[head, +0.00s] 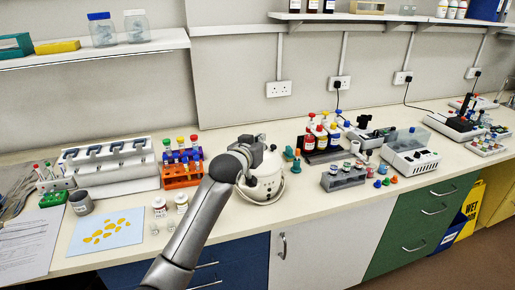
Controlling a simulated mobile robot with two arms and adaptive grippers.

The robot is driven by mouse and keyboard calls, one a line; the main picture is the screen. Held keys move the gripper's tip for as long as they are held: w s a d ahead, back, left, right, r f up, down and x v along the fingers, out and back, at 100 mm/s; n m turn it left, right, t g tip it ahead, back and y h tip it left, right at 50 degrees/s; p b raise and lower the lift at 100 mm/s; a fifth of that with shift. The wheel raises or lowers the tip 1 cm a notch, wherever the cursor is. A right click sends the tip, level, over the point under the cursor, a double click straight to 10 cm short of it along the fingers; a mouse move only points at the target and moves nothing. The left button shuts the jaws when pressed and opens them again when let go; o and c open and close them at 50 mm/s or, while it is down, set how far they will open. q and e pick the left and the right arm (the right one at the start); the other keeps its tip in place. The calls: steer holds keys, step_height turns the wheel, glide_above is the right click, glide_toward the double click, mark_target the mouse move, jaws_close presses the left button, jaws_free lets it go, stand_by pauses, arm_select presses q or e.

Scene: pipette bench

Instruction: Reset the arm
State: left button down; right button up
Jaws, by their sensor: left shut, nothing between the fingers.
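My left arm rises from the bottom edge of the head view and reaches over the bench. The gripper is shut and holds nothing. It hides part of the container's upper left; I cannot tell whether they touch. My right gripper is not in view.
An orange rack (182,174) of colour-capped tubes stands left of my gripper. A pipette stand (110,165) is farther left. Bare bench shows near the front edge.

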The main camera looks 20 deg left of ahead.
arm_select(q)
steer(key=s+f+m+g, duration=0.1)
steer(key=s+f+g, duration=0.4)
steer(key=s+f, duration=1.45)
steer(key=s+f+m+g, duration=0.1)
steer(key=s+f+g, duration=0.25)
steer(key=s, duration=1.15)
steer(key=s+f+g, duration=0.3)
steer(key=s+f, duration=0.1)
steer(key=s, duration=1)
step_height(320, 180, down, 26)
steer(key=g+b, duration=0.1)
steer(key=b, duration=0.1)
steer(key=s+a+f+g+y+b, duration=0.1)
steer(key=s+a+f+b, duration=0.1)
steer(key=s+f, duration=1.6)
steer(key=shift+a+f+m+g, duration=0.35)
steer(key=shift+a+f+m, duration=0.1)
steer(key=shift+f, duration=0.4)
